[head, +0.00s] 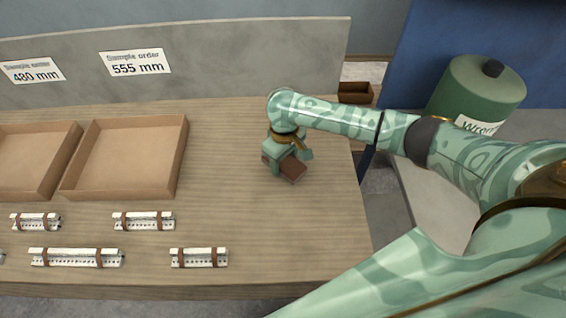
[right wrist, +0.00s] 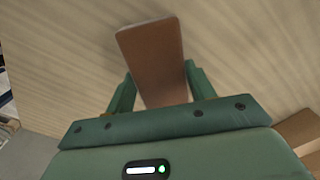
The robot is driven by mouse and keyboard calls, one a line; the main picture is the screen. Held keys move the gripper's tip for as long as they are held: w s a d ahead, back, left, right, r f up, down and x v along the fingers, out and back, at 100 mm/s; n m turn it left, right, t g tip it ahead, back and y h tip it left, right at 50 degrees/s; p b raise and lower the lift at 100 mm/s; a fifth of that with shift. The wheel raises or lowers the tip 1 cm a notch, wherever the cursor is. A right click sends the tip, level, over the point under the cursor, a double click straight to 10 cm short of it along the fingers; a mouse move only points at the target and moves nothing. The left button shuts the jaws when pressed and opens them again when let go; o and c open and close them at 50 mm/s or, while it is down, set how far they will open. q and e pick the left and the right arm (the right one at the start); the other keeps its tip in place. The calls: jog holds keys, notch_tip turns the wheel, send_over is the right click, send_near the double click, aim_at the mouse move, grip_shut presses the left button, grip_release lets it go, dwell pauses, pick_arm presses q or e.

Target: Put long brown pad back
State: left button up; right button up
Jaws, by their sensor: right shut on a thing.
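A long brown pad (head: 293,168) is in my right gripper (head: 285,156), over the right part of the wooden table. In the right wrist view the brown pad (right wrist: 152,52) sits between the two green fingers of my right gripper (right wrist: 160,88), its far end reaching out past the fingertips. In the head view the gripper hides part of the pad. I cannot tell whether the pad touches the tabletop. My left gripper is not in view.
A small brown box (head: 355,92) stands beyond the table's right edge; near it is a green canister (head: 480,90). Cardboard trays (head: 125,158) and several white strips with brown bands (head: 199,257) are on the left. The tabletop (head: 235,180) around the gripper is clear.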

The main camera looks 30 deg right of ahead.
aim_at(284, 161)
jog(key=shift+f, duration=0.15)
jog(key=shift+f, duration=0.1)
jog(key=o, duration=0.9)
notch_tip(284, 161, up, 12)
jog(key=p, duration=0.6)
